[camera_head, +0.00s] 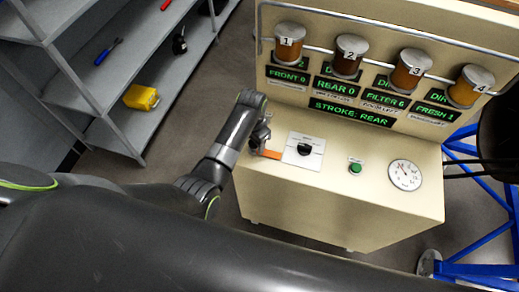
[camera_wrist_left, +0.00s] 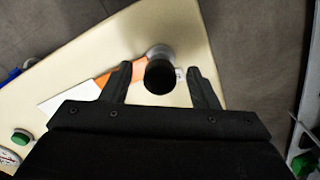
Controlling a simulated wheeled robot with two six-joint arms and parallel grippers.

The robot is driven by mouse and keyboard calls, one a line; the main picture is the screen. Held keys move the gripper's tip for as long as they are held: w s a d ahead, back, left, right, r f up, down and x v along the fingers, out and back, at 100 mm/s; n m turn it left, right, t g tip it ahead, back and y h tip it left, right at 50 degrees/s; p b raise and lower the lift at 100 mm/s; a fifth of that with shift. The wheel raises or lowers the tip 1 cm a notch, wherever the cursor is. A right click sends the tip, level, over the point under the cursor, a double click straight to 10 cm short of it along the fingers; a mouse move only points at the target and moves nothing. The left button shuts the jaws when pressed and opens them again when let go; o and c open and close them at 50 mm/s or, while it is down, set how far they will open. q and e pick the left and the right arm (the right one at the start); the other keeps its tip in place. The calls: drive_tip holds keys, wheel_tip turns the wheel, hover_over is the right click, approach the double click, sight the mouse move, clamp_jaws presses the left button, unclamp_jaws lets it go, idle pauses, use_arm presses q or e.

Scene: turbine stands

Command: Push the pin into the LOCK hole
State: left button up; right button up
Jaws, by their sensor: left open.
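A pin with a round black knob (camera_wrist_left: 159,76) and a silver collar stands at the corner of the cream console (camera_head: 330,205). My left gripper (camera_wrist_left: 158,72) is open, with one finger on each side of the knob and gaps visible between. In the head view my left gripper (camera_head: 261,136) is over the console's left edge and hides the pin. An orange strip (camera_head: 270,154) lies beside it and also shows in the left wrist view (camera_wrist_left: 130,73). No LOCK lettering is readable, and I cannot see a hole. My right gripper is not in view.
A white plate with a black knob (camera_head: 304,149), a green button (camera_head: 355,168) and a gauge (camera_head: 404,175) are on the console top. Numbered jars (camera_head: 347,57) stand behind, above green-lit labels. Grey shelves (camera_head: 120,75) are at left, a blue frame (camera_head: 470,270) at right.

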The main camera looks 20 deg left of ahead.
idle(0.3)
use_arm(q)
drive_tip(key=shift+p, duration=0.4)
idle(0.4)
drive_tip(key=shift+p, duration=0.4)
clamp_jaws()
